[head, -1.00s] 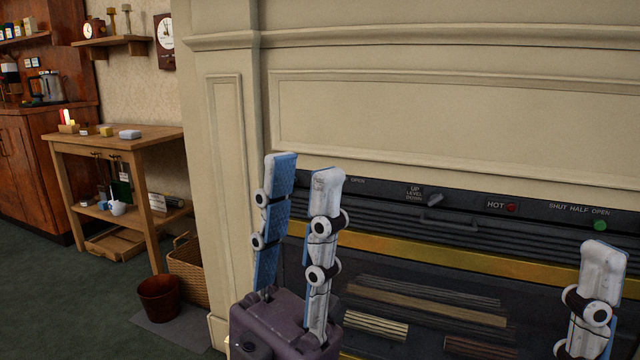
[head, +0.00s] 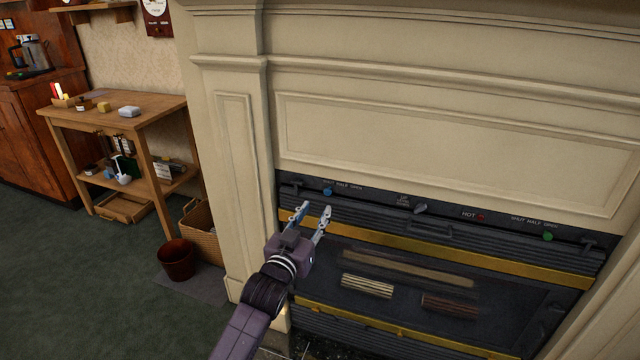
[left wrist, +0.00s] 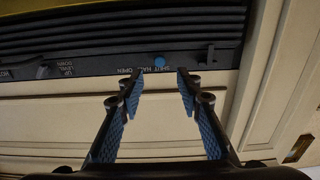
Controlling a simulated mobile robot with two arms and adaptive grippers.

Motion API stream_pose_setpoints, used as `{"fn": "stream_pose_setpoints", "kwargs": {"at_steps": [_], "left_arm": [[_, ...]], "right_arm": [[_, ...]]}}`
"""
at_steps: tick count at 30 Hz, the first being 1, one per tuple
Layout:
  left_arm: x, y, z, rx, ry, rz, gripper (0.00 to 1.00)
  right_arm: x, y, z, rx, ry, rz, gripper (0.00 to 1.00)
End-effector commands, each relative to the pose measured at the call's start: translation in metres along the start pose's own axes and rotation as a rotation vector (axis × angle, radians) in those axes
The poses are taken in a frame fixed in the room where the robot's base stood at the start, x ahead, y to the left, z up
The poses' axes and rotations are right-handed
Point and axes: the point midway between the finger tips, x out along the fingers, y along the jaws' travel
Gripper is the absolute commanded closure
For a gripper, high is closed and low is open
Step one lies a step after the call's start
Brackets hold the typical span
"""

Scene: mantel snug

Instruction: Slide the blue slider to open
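The blue slider (head: 327,191) is a small round knob on the left part of the dark panel strip under the mantel. It sits near the SHUT end of its SHUT, HALF, OPEN label. My left gripper (head: 312,210) is open and empty, its fingertips just below the slider in the head view. In the left wrist view, which is upside down, the blue slider (left wrist: 160,61) shows between and just beyond the two open fingertips (left wrist: 161,73). No contact shows. My right gripper is not in view.
A level lever (head: 420,208), a red HOT light (head: 481,217) and a green slider (head: 547,237) at its OPEN end lie along the panel. A ribbed bar and yellow trim (head: 450,257) run below. A wooden table (head: 150,103), basket (head: 200,232) and bin (head: 176,260) stand left.

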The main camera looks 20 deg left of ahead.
Motion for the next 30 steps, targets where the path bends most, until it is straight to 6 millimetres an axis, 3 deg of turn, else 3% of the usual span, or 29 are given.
{"fn": "stream_pose_setpoints", "kwargs": {"at_steps": [15, 27, 30], "left_arm": [[0.068, 0.0, 0.002, 0.0, 0.0, -0.001, 0.67], [0.077, 0.0, 0.0, 0.0, 0.0, 0.0, 0.67], [0.077, 0.0, 0.0, 0.0, 0.0, 0.0, 0.76]], "right_arm": [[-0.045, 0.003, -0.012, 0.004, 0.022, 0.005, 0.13], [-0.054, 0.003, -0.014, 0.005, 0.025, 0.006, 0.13], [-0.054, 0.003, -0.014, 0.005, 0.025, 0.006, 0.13]]}}
